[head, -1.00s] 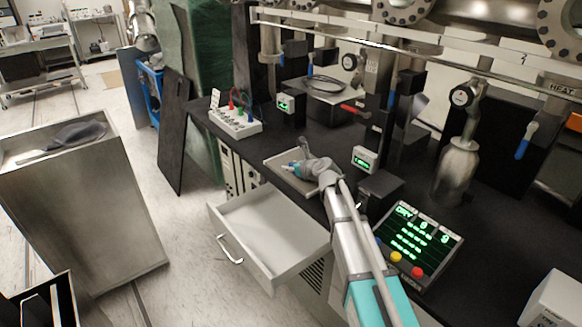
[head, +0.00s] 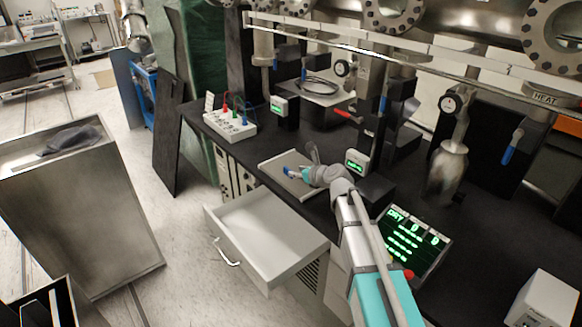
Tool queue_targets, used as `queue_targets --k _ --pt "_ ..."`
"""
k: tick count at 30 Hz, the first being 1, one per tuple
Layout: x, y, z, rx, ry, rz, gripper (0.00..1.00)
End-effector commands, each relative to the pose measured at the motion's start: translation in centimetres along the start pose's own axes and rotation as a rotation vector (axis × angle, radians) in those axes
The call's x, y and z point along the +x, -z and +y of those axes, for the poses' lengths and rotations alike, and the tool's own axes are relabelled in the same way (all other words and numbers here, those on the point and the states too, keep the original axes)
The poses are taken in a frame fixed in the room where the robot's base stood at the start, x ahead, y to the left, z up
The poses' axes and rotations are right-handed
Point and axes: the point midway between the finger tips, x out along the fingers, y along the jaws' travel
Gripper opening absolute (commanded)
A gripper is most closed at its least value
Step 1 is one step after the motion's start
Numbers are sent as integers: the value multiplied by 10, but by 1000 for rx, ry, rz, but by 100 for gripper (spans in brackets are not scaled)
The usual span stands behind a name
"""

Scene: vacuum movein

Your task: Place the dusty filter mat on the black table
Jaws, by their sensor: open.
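A flat, square, beige-grey piece (head: 273,164) lies on the black table (head: 232,153), near its front edge above the open drawer. It looks like the dusty filter mat, but it could be a shallow tray; the picture is too small to be sure. My gripper (head: 290,173) is open, low over this piece, with its blue-tipped end pointing left. The gripper and wrist hide the right part of the piece. I cannot tell whether the fingers touch it.
A white drawer (head: 265,228) stands open and empty below the table. A white socket box (head: 230,124), a small green display (head: 355,163) and a larger control panel (head: 412,238) stand on the table. A metal bin (head: 85,215) with a dark crumpled item (head: 70,139) stands left.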

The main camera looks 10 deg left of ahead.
Motion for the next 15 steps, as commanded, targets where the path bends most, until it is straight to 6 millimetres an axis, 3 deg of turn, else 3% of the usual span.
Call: queue_targets --k 1,6,15 --pt "-12 -2 1 1 1 0 49" --pt "-33 -1 1 2 0 0 49" --pt "-45 0 0 0 0 0 49"
